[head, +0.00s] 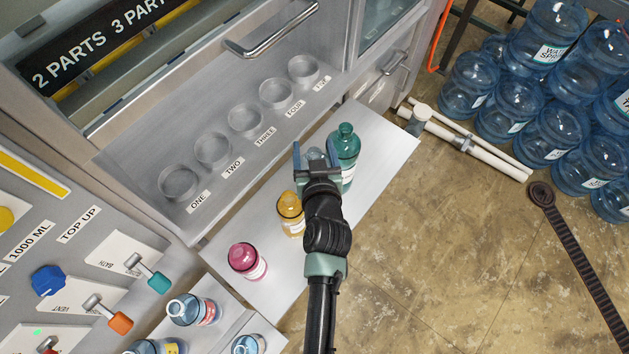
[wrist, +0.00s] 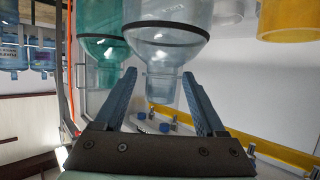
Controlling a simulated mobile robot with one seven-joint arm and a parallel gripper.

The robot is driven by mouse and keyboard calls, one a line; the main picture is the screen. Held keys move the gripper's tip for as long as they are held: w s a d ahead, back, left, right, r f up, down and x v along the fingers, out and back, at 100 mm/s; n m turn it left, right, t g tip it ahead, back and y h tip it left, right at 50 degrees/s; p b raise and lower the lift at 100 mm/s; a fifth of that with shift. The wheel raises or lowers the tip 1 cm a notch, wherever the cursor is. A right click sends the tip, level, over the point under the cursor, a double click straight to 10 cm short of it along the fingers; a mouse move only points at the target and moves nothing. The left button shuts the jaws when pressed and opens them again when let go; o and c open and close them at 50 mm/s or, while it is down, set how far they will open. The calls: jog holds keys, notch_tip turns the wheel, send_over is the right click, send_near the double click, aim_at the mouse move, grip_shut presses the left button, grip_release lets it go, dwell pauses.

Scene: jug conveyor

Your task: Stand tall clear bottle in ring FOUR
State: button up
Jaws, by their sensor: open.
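The tall clear bottle (wrist: 165,55) hangs upside down in the wrist view, its neck between my two fingers with a small gap on each side. In the head view only a bit of the clear bottle (head: 313,154) shows; my gripper hides the rest. My gripper (head: 316,162) is open over it; its fingers also show in the wrist view (wrist: 160,85). Ring FOUR (head: 276,93) is an empty clear ring on the grey shelf, up and left of my gripper, with its label beside it.
A teal bottle (head: 345,145) stands close right of my gripper. A yellow bottle (head: 290,212) and a pink bottle (head: 246,258) stand to the left on the same pale ledge (head: 385,145). Rings ONE (head: 178,183), TWO (head: 212,149), THREE (head: 244,119) and the end ring (head: 303,70) look empty.

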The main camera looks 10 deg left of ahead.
jog(key=shift+x, duration=0.8)
grip_shut()
jog(key=shift+r, duration=0.1)
